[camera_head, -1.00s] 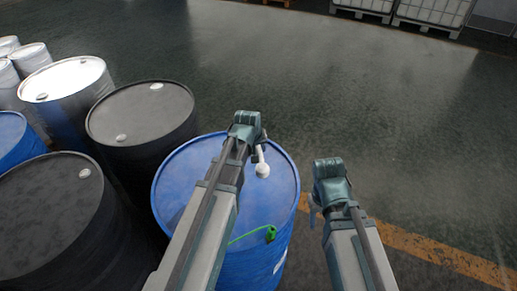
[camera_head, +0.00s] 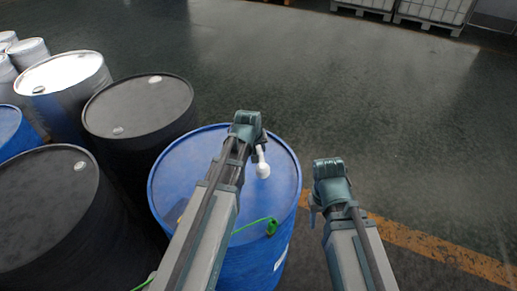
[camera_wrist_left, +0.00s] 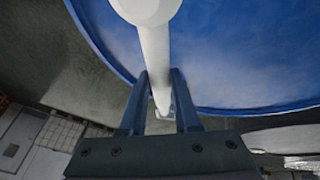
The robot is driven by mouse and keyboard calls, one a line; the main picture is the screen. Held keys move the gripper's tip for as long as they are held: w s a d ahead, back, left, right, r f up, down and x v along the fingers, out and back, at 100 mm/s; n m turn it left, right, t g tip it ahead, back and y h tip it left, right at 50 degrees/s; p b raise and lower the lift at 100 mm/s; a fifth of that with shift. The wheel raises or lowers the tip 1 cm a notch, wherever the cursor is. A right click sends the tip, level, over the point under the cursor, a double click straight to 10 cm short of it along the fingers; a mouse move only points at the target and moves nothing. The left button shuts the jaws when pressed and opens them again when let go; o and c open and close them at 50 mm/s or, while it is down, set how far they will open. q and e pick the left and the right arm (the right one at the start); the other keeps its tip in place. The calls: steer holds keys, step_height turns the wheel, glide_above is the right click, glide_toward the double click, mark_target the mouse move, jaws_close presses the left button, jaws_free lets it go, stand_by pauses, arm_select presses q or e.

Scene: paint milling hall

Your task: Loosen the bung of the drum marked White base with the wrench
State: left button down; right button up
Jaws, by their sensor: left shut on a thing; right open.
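A blue drum (camera_head: 186,165) stands upright in the middle of the head view, with a white label (camera_head: 280,257) on its side too small to read. My left gripper (camera_head: 257,146) is over the drum top, shut on a white wrench (camera_head: 262,170) with a rounded end. In the left wrist view the wrench shaft (camera_wrist_left: 155,50) runs between the fingers (camera_wrist_left: 162,82), above the blue lid. I cannot tell whether the wrench touches the lid. No bung shows clearly; my left arm hides part of the lid. My right gripper (camera_head: 316,208) is open and empty, right of the drum.
A green clamp (camera_head: 271,227) with a green cable sits on the drum's near right rim. Black drums (camera_head: 140,105) stand close at the left, with a silver drum (camera_head: 64,75) behind. Open floor (camera_head: 340,90) lies beyond and right. White containers (camera_head: 435,10) stand far back.

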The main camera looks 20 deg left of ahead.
arm_select(q)
steer(key=shift+f, duration=0.3)
stand_by(0.4)
steer(key=shift+f+b, duration=0.4)
steer(key=shift+b, duration=0.3)
steer(key=shift+f+b, duration=1.2)
stand_by(0.3)
steer(key=shift+w+d+n+y, duration=0.35)
steer(key=shift+w+d+n, duration=0.2)
steer(key=shift+d+n, duration=0.3)
steer(key=shift+w+d+n+y, duration=0.35)
steer(key=shift+w+d+n, duration=0.15)
steer(key=shift+d+n, duration=0.35)
steer(key=shift+d, duration=0.1)
steer(key=shift+d, duration=0.1)
steer(key=shift+w+d+n+g+y, duration=0.3)
steer(key=shift+w+d+n+y, duration=0.3)
steer(key=shift+w+d+n, duration=0.85)
steer(key=shift+a, duration=0.1)
